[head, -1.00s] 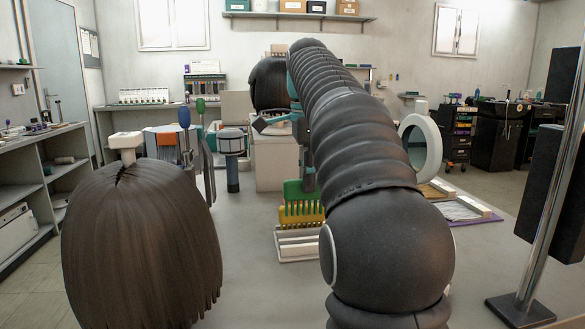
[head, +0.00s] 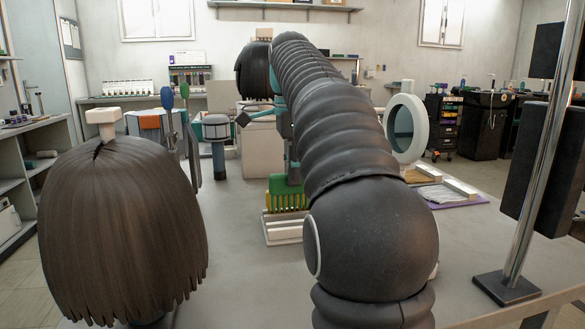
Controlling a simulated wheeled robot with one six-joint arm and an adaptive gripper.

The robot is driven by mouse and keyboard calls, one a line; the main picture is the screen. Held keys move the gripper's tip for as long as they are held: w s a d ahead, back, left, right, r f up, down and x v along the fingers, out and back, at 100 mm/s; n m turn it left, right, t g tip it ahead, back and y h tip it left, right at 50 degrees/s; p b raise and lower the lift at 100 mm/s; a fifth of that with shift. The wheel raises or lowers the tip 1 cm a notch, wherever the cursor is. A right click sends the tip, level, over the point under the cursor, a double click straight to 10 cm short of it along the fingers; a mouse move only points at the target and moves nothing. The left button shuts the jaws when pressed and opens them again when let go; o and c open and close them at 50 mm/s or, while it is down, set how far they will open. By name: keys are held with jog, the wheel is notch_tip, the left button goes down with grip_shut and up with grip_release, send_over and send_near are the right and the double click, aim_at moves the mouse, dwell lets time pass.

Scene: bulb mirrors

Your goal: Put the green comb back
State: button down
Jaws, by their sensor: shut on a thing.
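The green comb (head: 283,184) is upright with its teeth down, held at the end of my arm left of the dark arm links. My gripper (head: 291,168) is partly hidden behind my arm and is shut on the comb's upper part. A yellow comb (head: 288,203) shows at the green comb's teeth, just above a white slotted rack (head: 283,231) on the table. The arm hides the right side of the combs and rack. I cannot tell whether the green teeth touch the rack.
A brown-haired wig head (head: 120,225) stands front left. Brushes (head: 167,100) and a grey-topped cylinder (head: 217,130) stand behind it. A round white-framed mirror (head: 405,130) and trays (head: 445,195) are to the right. A metal pole (head: 525,190) rises at front right.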

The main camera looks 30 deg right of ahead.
aim_at(293, 193)
jog(key=shift+f+b, duration=0.75)
jog(key=shift+f, duration=0.65)
jog(key=shift+p, duration=0.95)
dwell(0.7)
jog(key=shift+f+b, duration=0.8)
jog(key=shift+f, duration=0.75)
jog(key=c, duration=0.9)
grip_release()
jog(key=shift+c, duration=0.2)
notch_tip(293, 193, up, 7)
jog(key=shift+r, duration=0.25)
